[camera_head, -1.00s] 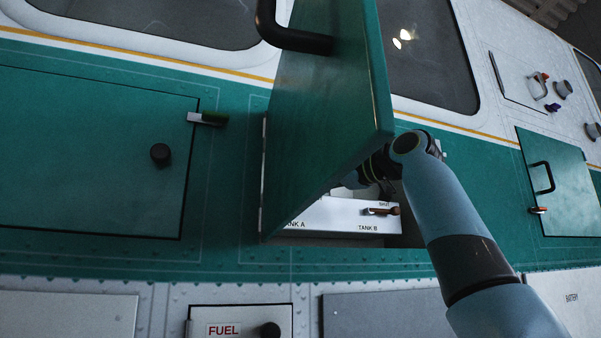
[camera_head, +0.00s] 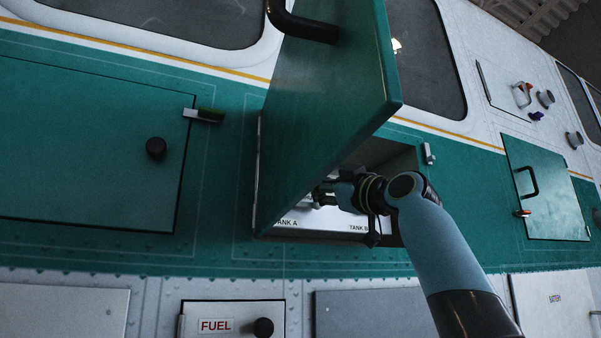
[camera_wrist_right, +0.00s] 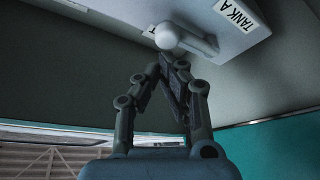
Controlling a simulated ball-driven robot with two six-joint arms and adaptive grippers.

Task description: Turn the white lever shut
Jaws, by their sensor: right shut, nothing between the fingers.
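The white lever (camera_wrist_right: 168,37) shows in the right wrist view as a round white knob on a short arm, beside the TANK A label (camera_wrist_right: 240,14) on a pale panel. My right gripper (camera_wrist_right: 170,62) is shut and empty, its fingertips just below the knob; I cannot tell whether they touch it. In the head view my right gripper (camera_head: 320,194) reaches left inside the open compartment, above the white panel (camera_head: 310,222) marked TANK A and TANK B. The lever is hard to make out there behind the fingers. My left gripper is not in view.
The open green door (camera_head: 325,110) stands out to the left of the compartment, close to my gripper. A closed green hatch (camera_head: 90,140) lies to the left and another (camera_head: 548,190) to the right. A FUEL panel (camera_head: 235,318) sits below.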

